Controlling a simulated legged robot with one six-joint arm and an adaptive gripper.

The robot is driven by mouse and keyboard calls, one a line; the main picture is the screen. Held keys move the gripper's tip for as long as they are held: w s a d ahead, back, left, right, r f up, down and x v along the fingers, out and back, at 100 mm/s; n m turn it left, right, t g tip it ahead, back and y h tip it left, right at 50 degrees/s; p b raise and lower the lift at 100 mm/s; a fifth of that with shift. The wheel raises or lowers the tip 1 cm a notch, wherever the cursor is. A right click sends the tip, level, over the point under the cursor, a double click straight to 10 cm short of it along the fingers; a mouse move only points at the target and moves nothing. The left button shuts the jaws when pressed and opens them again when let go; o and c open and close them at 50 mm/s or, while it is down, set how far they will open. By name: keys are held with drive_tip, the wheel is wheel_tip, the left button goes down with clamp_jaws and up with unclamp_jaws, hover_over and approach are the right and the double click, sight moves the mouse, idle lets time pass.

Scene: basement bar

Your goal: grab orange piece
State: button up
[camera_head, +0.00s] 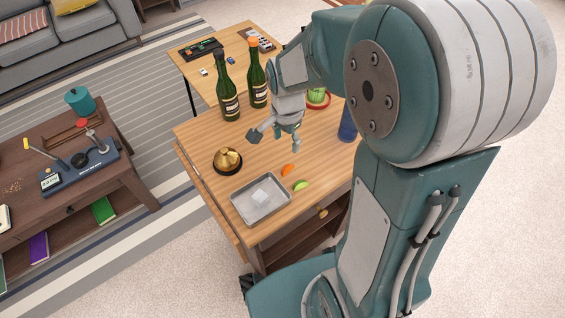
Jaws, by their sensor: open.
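The orange piece (287,170) is a small orange wedge lying on the wooden table (200,145), near its middle. My gripper (275,143) is open and empty. It hangs above the table, up and a little left of the orange piece in the picture, with its fingers spread and apart from the piece. A green lime-like wedge (300,185) lies just below and right of the orange piece.
A metal tray (237,208) with a pale block (261,196) and a brass bell (227,160) stand left of the wedges. Two green bottles (228,92) (257,75) stand behind my gripper. A blue cylinder (347,125) and a green-filled container (318,97) are at the right.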

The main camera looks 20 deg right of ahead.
hover_over(286, 166)
wheel_tip(286, 166, down, 5)
drive_tip(key=shift+d+r, duration=0.1)
drive_tip(key=shift+d, duration=0.05)
drive_tip(key=shift+f, duration=3.05)
drive_tip(key=c, duration=0.8)
